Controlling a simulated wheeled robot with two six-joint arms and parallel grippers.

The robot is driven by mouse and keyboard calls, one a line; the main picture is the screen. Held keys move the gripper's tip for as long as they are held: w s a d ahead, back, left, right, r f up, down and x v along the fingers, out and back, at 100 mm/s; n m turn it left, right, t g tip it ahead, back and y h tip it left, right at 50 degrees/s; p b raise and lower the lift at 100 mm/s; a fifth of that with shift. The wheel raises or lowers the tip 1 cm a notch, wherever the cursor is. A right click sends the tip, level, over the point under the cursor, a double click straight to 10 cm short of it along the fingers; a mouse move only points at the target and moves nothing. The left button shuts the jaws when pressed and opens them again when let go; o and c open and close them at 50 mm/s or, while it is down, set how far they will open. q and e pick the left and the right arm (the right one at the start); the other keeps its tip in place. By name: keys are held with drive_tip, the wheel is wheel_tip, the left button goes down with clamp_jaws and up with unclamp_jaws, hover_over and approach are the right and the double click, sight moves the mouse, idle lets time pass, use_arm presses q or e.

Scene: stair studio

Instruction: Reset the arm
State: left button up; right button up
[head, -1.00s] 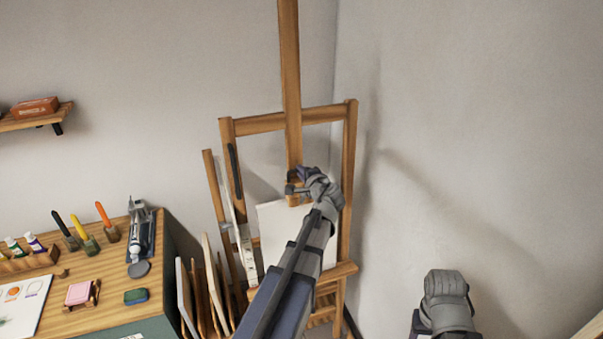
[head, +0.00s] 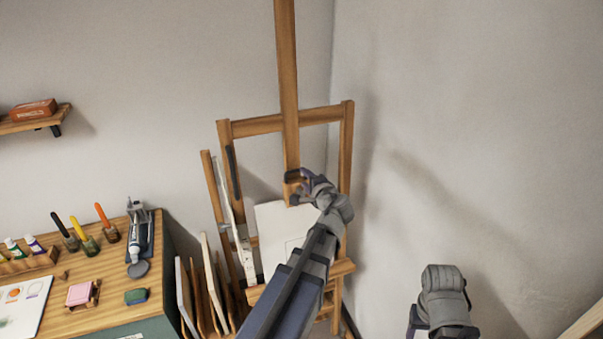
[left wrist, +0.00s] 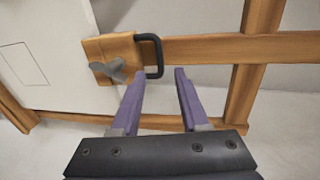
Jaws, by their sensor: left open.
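My left gripper (head: 308,183) is in front of the wooden easel (head: 348,150), close to its small wooden block (head: 292,176) above the white canvas. In the left wrist view its two purple fingers (left wrist: 158,78) are apart, with nothing held between them. A black bent handle (left wrist: 157,48) on the wooden block (left wrist: 92,48) lies just beyond the fingertips; I cannot tell whether they touch it. A grey wing knob (left wrist: 117,70) sits on the block. The right arm shows only as a grey link at the lower right; its gripper is out of view.
A wooden-topped cabinet (head: 100,296) with brushes, paint tubes and a pink block stands at the left. Several panels (head: 185,296) lean between it and the easel. A grey wall (head: 480,130) is close on the right. A shelf (head: 40,119) hangs at the upper left.

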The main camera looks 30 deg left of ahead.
use_arm(q)
drive_tip(key=shift+v, duration=0.75)
drive_tip(key=s+d+f+n+g+h+b, duration=0.2)
drive_tip(key=s+d+f+g+h+b, duration=0.3)
drive_tip(key=s+d+f, duration=0.6)
drive_tip(key=s+d+f+n+g+h+b, duration=0.2)
drive_tip(key=s+d+f+g+h+b, duration=0.3)
drive_tip(key=d+f, duration=1.3)
drive_tip(key=s+d+b, duration=0.1)
drive_tip(key=s+b, duration=0.2)
drive_tip(key=s, duration=0.3)
drive_tip(key=shift+s+n, duration=0.15)
drive_tip(key=shift+n, duration=0.15)
drive_tip(key=shift+d+f, duration=0.1)
